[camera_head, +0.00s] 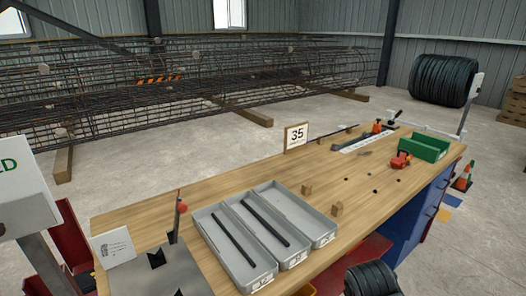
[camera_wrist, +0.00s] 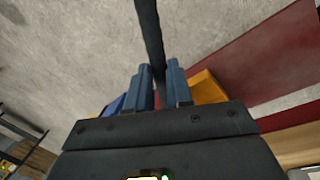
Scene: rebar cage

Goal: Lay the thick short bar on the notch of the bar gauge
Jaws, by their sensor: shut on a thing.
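My gripper (camera_wrist: 159,84) shows in the wrist view with its two blue-grey fingers shut on a dark bar (camera_wrist: 149,30). The bar runs up from between the fingers to the top edge of the picture; its lower end is hidden by the gripper. My gripper is not seen in the head view. I cannot surely tell which thing is the bar gauge or see its notch. A long pale metal strip (camera_head: 362,139) lies at the far end of the workbench, and a sign reading 35 (camera_head: 296,136) stands near it.
The workbench (camera_head: 225,180) carries grey trays (camera_head: 203,222); two hold a dark bar each, the right one looks empty.

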